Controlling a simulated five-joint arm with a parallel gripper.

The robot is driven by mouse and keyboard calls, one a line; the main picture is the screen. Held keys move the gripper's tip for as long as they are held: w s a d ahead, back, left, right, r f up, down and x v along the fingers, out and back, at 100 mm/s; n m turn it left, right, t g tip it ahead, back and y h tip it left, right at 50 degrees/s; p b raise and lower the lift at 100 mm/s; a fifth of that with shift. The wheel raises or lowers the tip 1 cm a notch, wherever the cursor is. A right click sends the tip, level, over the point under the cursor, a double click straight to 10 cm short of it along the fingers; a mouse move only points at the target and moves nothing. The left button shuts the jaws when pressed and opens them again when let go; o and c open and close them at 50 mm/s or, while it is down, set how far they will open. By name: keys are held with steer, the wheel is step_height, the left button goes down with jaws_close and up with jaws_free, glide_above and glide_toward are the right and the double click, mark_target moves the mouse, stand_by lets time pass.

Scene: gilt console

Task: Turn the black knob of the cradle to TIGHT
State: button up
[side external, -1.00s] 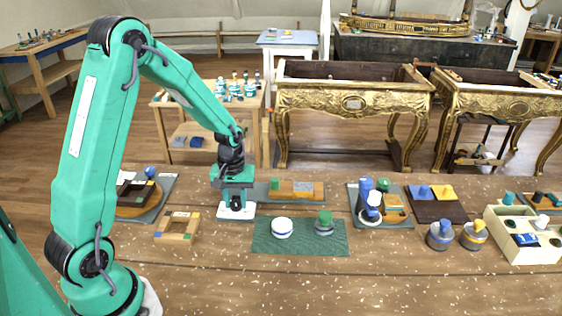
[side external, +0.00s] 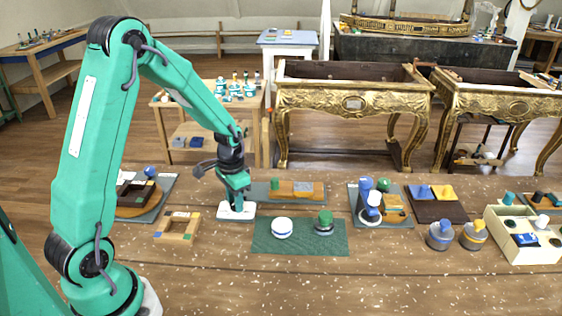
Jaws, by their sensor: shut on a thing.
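My gripper (side external: 237,207) points down over a small white plate (side external: 222,213) on the wooden table, left of the green mat. Its jaws are shut on a small part standing on this plate. I take that part to be the black knob of the cradle, but the fingers hide nearly all of it. No TIGHT mark or pointer can be read at this size.
The green mat (side external: 262,246) carries a white round piece (side external: 282,228) and a green-topped piece (side external: 324,222). A wooden frame (side external: 176,226) lies to the left. The table front is clear.

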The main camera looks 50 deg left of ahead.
steer(key=shift+m, duration=0.9)
steer(key=o, duration=1)
steer(key=shift+r, duration=0.1)
steer(key=shift+r, duration=3.85)
